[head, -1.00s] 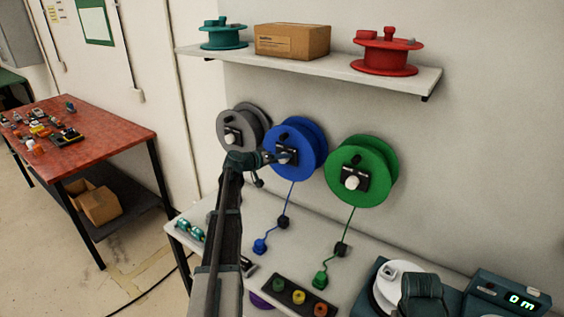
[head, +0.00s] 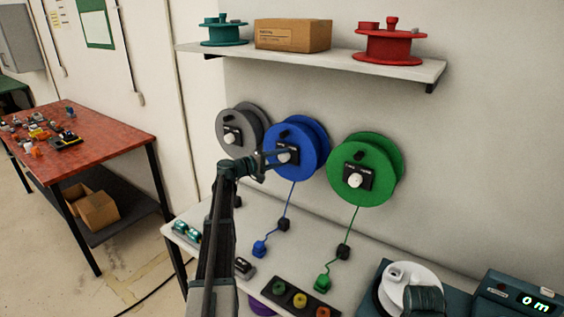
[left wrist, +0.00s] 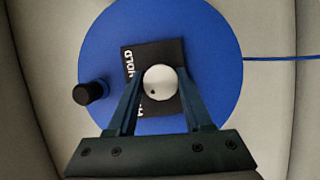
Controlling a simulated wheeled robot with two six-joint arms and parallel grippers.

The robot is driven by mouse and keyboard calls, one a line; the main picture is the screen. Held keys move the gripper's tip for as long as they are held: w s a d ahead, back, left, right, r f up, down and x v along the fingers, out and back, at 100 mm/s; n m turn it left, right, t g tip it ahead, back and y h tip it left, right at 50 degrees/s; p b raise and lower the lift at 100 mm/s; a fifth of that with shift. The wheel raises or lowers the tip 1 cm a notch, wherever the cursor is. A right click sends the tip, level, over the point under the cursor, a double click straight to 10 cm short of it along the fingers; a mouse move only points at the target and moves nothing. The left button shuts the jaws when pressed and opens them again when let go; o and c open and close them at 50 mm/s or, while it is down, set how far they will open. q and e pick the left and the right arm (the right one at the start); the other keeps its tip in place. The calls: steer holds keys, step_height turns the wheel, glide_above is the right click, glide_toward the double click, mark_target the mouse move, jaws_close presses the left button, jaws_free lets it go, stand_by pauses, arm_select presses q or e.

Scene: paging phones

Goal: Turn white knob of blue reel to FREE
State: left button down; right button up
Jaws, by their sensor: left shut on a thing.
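The blue reel (head: 312,132) hangs on the wall between the grey and green reels. In the left wrist view its blue face (left wrist: 215,45) fills the middle. Its white knob (left wrist: 161,82) sits on a black plate (left wrist: 137,52). The word HOLD reads sideways at the plate's left; a lower word is mostly hidden by a finger. A dark dot shows on the knob's lower left. My left gripper (head: 274,157) is at the reel's front, its fingers (left wrist: 160,75) shut on the knob from both sides. My right gripper is not seen.
The grey reel (head: 232,119) and green reel (head: 345,185) flank the blue one closely. A black crank handle (left wrist: 90,92) sticks out beside the knob. A shelf (head: 340,66) runs above. A blue cord leads down to a bench with small parts (head: 300,299).

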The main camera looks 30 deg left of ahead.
arm_select(q)
steer(key=shift+n, duration=0.5)
steer(key=shift+c, duration=1.6)
jaws_free()
steer(key=shift+s+a, duration=0.1)
steer(key=v, duration=1.3)
steer(key=shift+s+f, duration=0.15)
steer(key=shift+s, duration=0.15)
steer(key=shift+a, duration=0.1)
